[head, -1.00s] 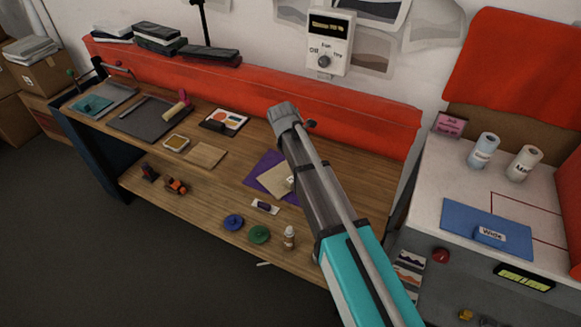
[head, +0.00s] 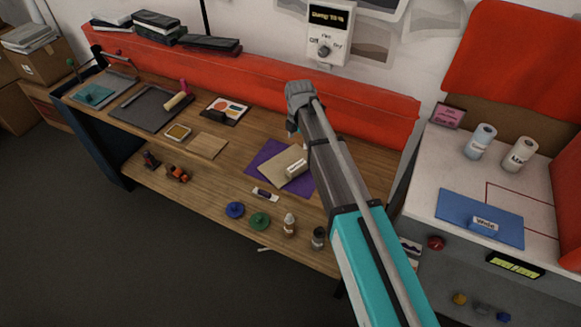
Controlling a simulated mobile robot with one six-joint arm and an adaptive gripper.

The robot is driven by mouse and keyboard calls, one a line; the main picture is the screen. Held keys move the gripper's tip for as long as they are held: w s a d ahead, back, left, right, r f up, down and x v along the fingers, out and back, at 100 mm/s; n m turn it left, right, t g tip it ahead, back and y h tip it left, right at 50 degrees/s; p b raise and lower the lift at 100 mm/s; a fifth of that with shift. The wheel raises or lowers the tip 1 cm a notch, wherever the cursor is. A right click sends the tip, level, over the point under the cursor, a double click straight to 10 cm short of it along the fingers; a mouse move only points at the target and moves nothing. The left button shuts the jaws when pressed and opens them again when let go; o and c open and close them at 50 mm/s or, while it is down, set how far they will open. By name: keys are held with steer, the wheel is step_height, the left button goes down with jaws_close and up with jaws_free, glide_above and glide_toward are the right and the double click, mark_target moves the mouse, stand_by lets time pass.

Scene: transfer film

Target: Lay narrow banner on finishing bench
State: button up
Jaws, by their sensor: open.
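A purple sheet (head: 268,161) lies on the wooden bench (head: 240,118), with a tan piece (head: 277,167) on top of it. A small white label stands on the tan piece, but its text is too small to read. A blue flat piece (head: 465,214) with a label that seems to say "Wide" lies on the white table at the right. I cannot tell for certain which piece is the narrow banner. My gripper (head: 295,118) is above the back of the bench, apart from the sheets. It is open and seems empty; its fingers are small and partly hidden.
The red padded back (head: 220,75) runs behind the bench. A grey mat (head: 148,107), a wooden square (head: 208,145) and a colour card (head: 226,109) lie on the bench. Two rolls (head: 480,141) stand on the white table.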

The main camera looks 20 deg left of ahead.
mark_target(297, 165)
steer(key=shift+f+b, duration=3.8)
steer(key=shift+f, duration=0.25)
steer(key=shift+f, duration=0.1)
steer(key=shift+s+a+f+b, duration=0.1)
steer(key=shift+f+b, duration=1.15)
steer(key=shift+b, duration=0.1)
steer(key=shift+s+f+b, duration=0.1)
steer(key=shift+f+b, duration=1.15)
steer(key=shift+b, duration=0.05)
jaws_close()
